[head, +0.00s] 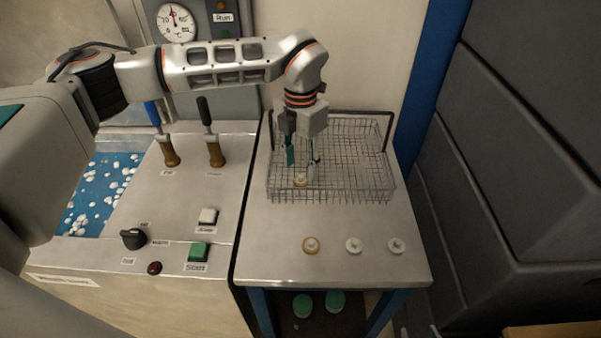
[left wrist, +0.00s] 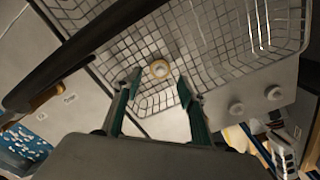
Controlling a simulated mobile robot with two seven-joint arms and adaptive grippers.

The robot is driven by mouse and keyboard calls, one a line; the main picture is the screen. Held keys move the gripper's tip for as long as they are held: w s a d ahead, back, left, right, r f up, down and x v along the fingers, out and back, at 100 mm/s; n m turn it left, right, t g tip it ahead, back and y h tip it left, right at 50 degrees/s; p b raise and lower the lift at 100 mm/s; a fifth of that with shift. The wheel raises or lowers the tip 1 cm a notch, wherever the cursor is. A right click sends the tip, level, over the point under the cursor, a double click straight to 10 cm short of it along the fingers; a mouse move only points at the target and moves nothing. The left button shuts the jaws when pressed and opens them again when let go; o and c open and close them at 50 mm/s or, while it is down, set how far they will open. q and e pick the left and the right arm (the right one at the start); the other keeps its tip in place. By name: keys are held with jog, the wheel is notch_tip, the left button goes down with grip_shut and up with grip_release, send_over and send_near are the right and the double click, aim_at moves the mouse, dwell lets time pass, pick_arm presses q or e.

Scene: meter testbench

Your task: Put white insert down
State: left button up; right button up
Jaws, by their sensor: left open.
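My left gripper (head: 302,164) is open and points down into the wire basket (head: 380,180). An insert with a white middle and a tan-orange rim (head: 300,181) lies in the basket just below its fingertips. In the left wrist view this insert (left wrist: 159,69) shows on the mesh beyond the open fingers (left wrist: 159,84), with nothing held between them. Two white inserts stand on the table in front of the basket, one in the middle (head: 353,245) and one at the right (head: 397,246). My right gripper is not in view.
The basket's dark handle (head: 387,132) rises at its side. Left of the table is a bench with two levers (head: 212,145), a black knob (head: 133,238) and a green button (head: 198,251). A dark grey panelled structure (head: 500,160) bounds the right. The table's front edge is clear.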

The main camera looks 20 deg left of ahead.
aim_at(300, 177)
pick_arm(q)
notch_tip(300, 177, up, 8)
jog(key=shift+b, duration=0.3)
jog(key=shift+r, duration=0.1)
jog(key=shift+s, duration=0.1)
